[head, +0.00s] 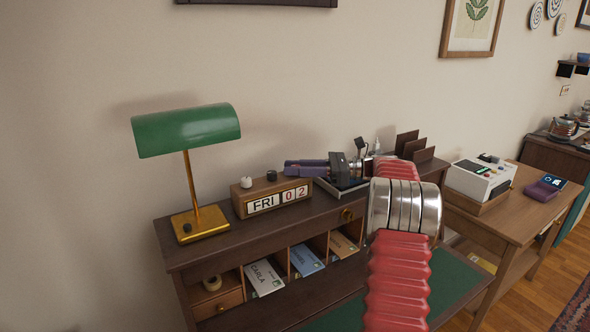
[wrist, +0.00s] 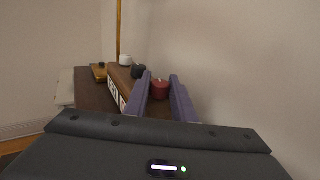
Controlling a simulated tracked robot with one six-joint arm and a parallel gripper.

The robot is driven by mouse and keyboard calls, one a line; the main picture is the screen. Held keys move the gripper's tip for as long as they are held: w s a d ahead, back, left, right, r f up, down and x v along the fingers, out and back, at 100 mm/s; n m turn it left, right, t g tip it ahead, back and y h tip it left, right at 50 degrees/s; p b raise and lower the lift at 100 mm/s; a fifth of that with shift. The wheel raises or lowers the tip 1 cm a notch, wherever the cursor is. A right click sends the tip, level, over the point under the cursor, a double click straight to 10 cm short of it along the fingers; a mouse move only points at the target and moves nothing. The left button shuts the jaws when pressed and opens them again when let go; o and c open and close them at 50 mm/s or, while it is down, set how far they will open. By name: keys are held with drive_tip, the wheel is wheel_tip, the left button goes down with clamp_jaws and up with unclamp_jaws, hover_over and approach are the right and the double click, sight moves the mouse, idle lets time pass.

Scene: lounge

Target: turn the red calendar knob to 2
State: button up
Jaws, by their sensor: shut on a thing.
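The wooden desk calendar (head: 240,207) stands on the desk's top shelf, with windows reading FRI, 0 and 2. The red knob (wrist: 160,89) shows in the wrist view between the purple fingers of my gripper (wrist: 160,77). My gripper is shut on the red knob. In the head view my gripper (head: 291,167) reaches in from the right over the calendar's right end and hides the red knob. The white knob (head: 246,183) and the black knob (head: 272,175) stand free on the calendar's top.
A green-shaded lamp (head: 187,130) with a brass base stands left of the calendar. Letters (head: 264,278) lie in the cubbyholes below. A dark tray (head: 342,190) is under my gripper, and a letter rack (head: 412,147) is farther right. The wall is close behind.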

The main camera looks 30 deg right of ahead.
drive_tip(key=shift+r+n+g+y, duration=0.1)
drive_tip(key=shift+n+g+y, duration=0.3)
drive_tip(key=shift+n+g, duration=0.3)
drive_tip(key=o, duration=1.1)
drive_tip(key=shift+c, duration=0.2)
drive_tip(key=shift+d, duration=0.15)
